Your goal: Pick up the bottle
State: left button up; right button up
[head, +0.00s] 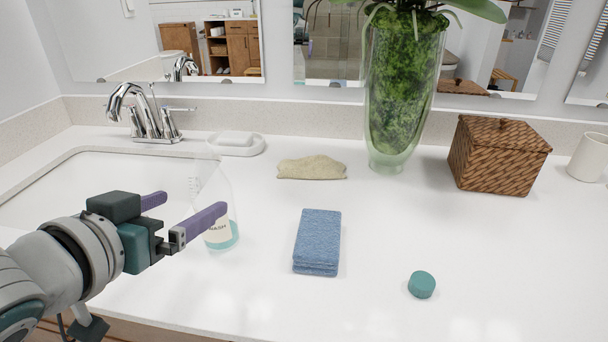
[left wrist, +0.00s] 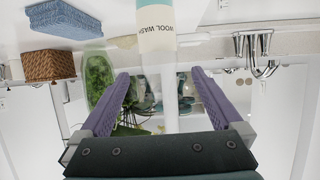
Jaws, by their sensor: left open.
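The bottle (head: 222,238) is clear, with a pale label ending in "WASH" and teal liquid at its bottom. It stands upright on the white counter right of the sink. My left gripper (head: 190,205) is open, its purple fingers pointing toward the bottle; the nearer finger hides part of it. In the left wrist view, which is upside down, the bottle's "WOOL WASH" label (left wrist: 157,38) shows beyond the open fingers (left wrist: 160,74). The clear upper part lines up with the gap between them; I cannot tell whether it is inside. My right gripper is not in view.
A folded blue cloth (head: 317,241) lies right of the bottle, with a teal cap (head: 422,285) farther right. Behind are a soap dish (head: 257,147), a beige cloth (head: 312,168), a glass vase (head: 392,130), a woven box (head: 498,157) and a faucet (head: 148,115).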

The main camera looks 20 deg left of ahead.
aim_at(212, 191)
pick_arm(q)
jog(key=b+x, duration=0.1)
jog(key=x, duration=0.6)
jog(key=shift+w, duration=0.3)
grip_shut()
dwell(0.5)
jog(key=shift+d, duration=0.1)
